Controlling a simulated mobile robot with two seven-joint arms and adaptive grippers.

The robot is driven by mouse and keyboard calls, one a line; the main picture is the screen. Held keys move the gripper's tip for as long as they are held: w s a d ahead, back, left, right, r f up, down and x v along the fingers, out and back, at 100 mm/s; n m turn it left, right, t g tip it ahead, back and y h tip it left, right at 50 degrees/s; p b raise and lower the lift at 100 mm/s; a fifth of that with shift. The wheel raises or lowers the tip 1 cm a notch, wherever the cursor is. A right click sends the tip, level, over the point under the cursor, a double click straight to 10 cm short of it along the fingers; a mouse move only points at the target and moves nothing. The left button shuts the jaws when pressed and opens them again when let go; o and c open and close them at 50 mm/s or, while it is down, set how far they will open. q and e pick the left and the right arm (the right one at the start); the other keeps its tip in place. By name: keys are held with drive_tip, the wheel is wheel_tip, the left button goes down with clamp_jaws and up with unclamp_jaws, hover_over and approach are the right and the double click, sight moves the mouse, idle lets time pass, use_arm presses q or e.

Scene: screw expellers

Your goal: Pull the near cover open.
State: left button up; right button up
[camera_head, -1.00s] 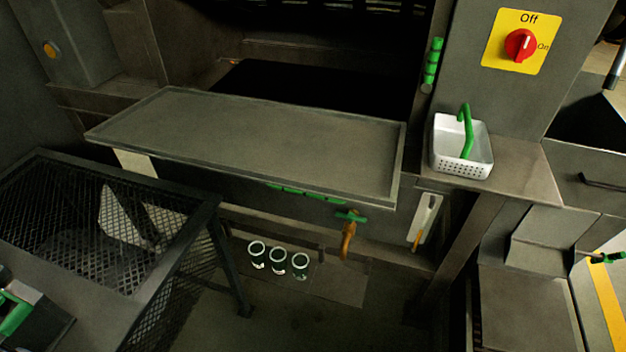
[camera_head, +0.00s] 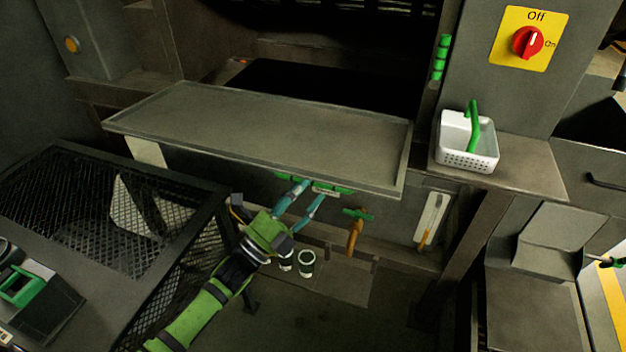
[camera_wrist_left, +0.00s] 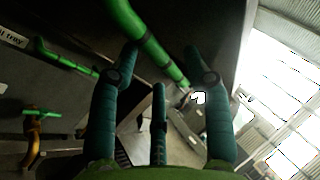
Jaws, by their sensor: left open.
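A wide grey sheet-metal panel (camera_head: 260,135) juts out flat from the front of the machine. A green bar handle (camera_head: 335,187) shows under its near edge, partly hidden by the panel and my fingers. I cannot tell which part the near cover is. My left gripper (camera_head: 309,191) reaches up from the lower left, with its fingers apart at this handle. In the left wrist view, the thick green bar (camera_wrist_left: 147,42) runs diagonally across the space between the open fingertips (camera_wrist_left: 162,52). Contact cannot be told. My right gripper is not in view.
A black mesh-sided cart (camera_head: 190,180) stands at left. A white basket (camera_head: 466,150) sits on the right ledge. A second green handle (camera_wrist_left: 65,59) shows in the wrist view.

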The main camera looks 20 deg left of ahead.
sight(313, 164)
use_arm(q)
drive_tip(key=shift+x, duration=1.5)
clamp_jaws()
drive_tip(key=shift+n+g+y, duration=0.5)
drive_tip(key=shift+g, duration=0.1)
wheel_tip(313, 164, up, 5)
drive_tip(key=p, duration=0.7)
drive_tip(key=shift+p, duration=0.35)
drive_tip(key=shift+w+r+y+p, duration=0.15)
drive_tip(key=shift+y+p, duration=0.15)
drive_tip(key=shift+p, duration=0.3)
unclamp_jaws()
drive_tip(key=shift+f, duration=0.25)
